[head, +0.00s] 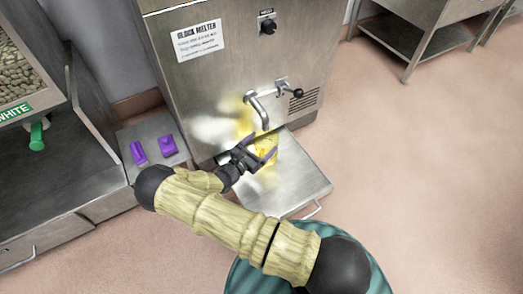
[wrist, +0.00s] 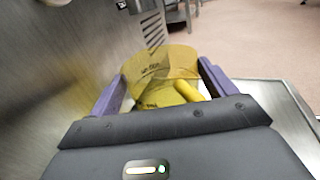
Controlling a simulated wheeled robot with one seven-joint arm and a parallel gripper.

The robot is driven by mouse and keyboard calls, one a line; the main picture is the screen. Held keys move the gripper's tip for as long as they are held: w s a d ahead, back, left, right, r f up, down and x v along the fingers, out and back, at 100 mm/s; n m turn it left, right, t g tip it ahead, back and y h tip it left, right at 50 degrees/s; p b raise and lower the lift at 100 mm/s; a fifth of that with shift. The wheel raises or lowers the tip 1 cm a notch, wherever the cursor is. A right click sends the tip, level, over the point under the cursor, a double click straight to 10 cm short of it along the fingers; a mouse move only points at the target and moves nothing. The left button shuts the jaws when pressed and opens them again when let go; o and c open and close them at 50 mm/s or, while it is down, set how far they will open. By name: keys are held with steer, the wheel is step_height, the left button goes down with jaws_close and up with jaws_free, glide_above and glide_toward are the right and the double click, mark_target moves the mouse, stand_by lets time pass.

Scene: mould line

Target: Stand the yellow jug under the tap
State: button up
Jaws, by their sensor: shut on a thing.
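The yellow jug (head: 266,151) is see-through and stands at the front of the block melter, just below the tap (head: 256,110). My gripper (head: 258,153) is shut on the jug from the left side. In the wrist view the jug (wrist: 160,77) sits between the two purple fingers, with its yellow handle (wrist: 187,91) toward the right. The jug is over the metal shelf (head: 300,190) below the tap; I cannot tell whether its base touches the shelf. My gripper hides part of the jug in the head view.
The block melter (head: 210,80) is a steel cabinet with a black-knobbed tap lever (head: 297,92). Two purple pieces (head: 168,145) lie on a small side plate (head: 150,128) to the left. A bin of pellets (head: 15,75) stands far left.

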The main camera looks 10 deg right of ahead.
steer(key=shift+s+a+f+b, duration=0.1)
steer(key=shift+a+f+b, duration=0.1)
steer(key=shift+f+b, duration=0.6)
steer(key=shift+f+p, duration=0.2)
steer(key=shift+p, duration=0.15)
steer(key=shift+d, duration=0.1)
steer(key=shift+f, duration=0.1)
steer(key=o, duration=1.2)
steer(key=shift+r, duration=0.2)
steer(key=p+v, duration=0.4)
steer(key=v, duration=0.8)
steer(key=shift+p, duration=0.4)
